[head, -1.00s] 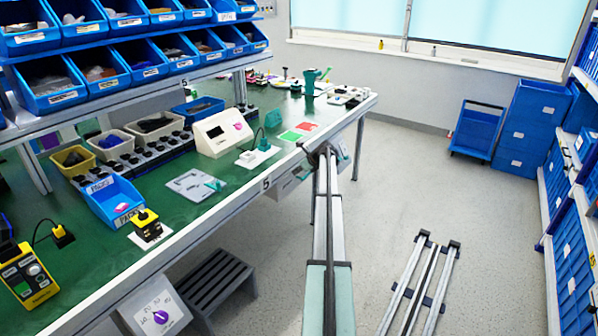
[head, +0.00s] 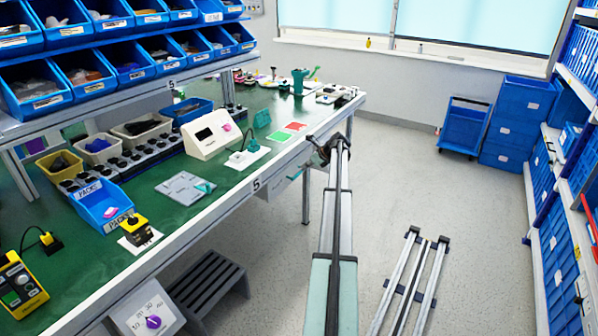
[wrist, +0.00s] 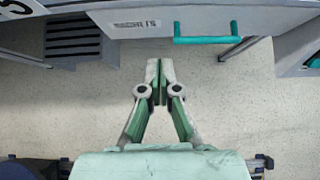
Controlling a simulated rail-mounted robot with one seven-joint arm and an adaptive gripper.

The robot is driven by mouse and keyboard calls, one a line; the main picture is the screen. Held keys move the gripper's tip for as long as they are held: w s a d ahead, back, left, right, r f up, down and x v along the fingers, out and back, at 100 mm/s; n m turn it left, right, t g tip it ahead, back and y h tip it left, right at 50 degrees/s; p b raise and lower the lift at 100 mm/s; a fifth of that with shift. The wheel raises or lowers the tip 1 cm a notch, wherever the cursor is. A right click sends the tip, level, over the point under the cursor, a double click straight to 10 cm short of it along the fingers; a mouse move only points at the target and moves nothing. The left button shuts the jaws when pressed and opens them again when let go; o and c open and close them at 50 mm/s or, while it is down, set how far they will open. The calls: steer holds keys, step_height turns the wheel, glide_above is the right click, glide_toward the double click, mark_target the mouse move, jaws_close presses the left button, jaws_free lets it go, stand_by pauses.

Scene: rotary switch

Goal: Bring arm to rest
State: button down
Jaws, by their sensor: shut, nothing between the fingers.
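My gripper (wrist: 160,70) is in the middle of the wrist view. Its two fingers are together, with nothing between them. Below the fingertips is bare floor, and the front of a grey drawer (wrist: 180,22) with a teal handle (wrist: 208,40) lies beyond them. In the head view my arm reaches forward beside the bench edge; I cannot make out the fingers there. A white switch box with a purple rotary knob (head: 153,322) is under the bench at lower left. A white sloped box (head: 205,139) with a pink knob stands on the bench.
The green bench (head: 180,230) runs along the left, with blue bins above. A dark slatted step (head: 208,287) is below it. Rails (head: 410,280) lie on the floor at right. Blue crates (head: 515,120) and a trolley (head: 465,125) stand at the back. Floor between is clear.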

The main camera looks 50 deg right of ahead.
steer(key=s+a+f+n+g, duration=0.2)
steer(key=s+a+f+n, duration=0.3)
steer(key=n, duration=0.3)
steer(key=s+a+f+n+g+y+p, duration=0.15)
steer(key=s+a+f+n, duration=0.3)
steer(key=a+f, duration=0.65)
steer(key=s+a+f+n+g, duration=0.3)
steer(key=a+f+n, duration=0.25)
steer(key=a, duration=1.25)
steer(key=s+a+f+n+g, duration=0.25)
steer(key=a+f+n, duration=0.4)
steer(key=a, duration=0.75)
steer(key=s+a+f+n+g+p, duration=0.1)
steer(key=s+a+n+g, duration=0.1)
steer(key=s+a, duration=0.8)
steer(key=s+a+f+n+g+h+p, duration=0.1)
steer(key=s+a+n, duration=0.3)
steer(key=s+a, duration=0.6)
steer(key=s+a+f+n+g+h+p, duration=0.1)
steer(key=s+a+f+n+g, duration=0.2)
steer(key=s+a, duration=0.7)
steer(key=shift+s+f+n+g, duration=0.25)
steer(key=shift+s+n+g, duration=0.25)
steer(key=shift+s, duration=0.5)
